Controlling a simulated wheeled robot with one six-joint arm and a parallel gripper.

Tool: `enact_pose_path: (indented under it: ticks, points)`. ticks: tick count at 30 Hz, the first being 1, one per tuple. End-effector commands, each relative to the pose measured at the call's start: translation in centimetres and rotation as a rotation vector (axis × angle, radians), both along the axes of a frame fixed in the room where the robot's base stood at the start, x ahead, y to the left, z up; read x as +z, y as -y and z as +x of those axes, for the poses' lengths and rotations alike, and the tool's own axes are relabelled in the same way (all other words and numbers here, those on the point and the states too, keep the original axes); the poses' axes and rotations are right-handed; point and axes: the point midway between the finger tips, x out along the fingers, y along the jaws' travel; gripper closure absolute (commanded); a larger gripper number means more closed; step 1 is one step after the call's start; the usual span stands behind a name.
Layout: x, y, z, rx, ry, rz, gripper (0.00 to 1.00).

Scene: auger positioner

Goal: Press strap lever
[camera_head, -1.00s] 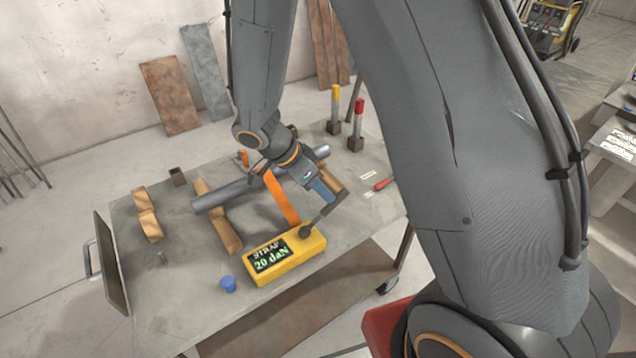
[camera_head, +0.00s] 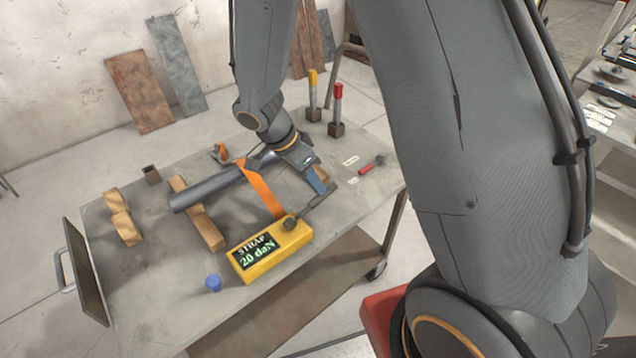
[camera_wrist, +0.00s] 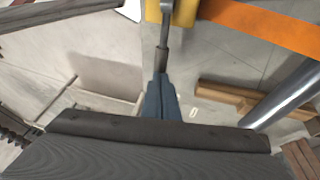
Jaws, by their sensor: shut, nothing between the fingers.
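The yellow strap box (camera_head: 270,252) sits near the table's front edge, and its display reads "STRAP 20 daN". The dark grey strap lever (camera_head: 313,202) extends up and right from a round pivot on the box. An orange strap (camera_head: 262,190) runs from the box over a grey pipe (camera_head: 205,192). My gripper (camera_head: 321,190) is shut and empty, its blue fingers at the lever's outer end. In the wrist view the fingertips (camera_wrist: 160,78) overlap the lever (camera_wrist: 164,40); I cannot tell whether they touch it. The yellow box (camera_wrist: 153,12) shows only partly there.
Wooden supports (camera_head: 203,222) lie under the pipe. A blue cap (camera_head: 213,283) stands left of the box. A red-handled tool (camera_head: 372,164) lies to the right. Posts with yellow (camera_head: 313,78) and red (camera_head: 338,92) tops stand at the back.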

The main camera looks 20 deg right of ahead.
Motion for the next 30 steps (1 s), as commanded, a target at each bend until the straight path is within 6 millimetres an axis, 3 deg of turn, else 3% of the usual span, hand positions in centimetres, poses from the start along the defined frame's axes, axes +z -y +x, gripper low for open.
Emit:
enact_pose_path:
  ticks: [10,30]
  points:
    - [-2.3,1.2,0.5,-0.001,-0.001,-0.002,1.0]
    - [-3.1,2.0,0.2,-0.007,-0.01,-0.005,1.0]
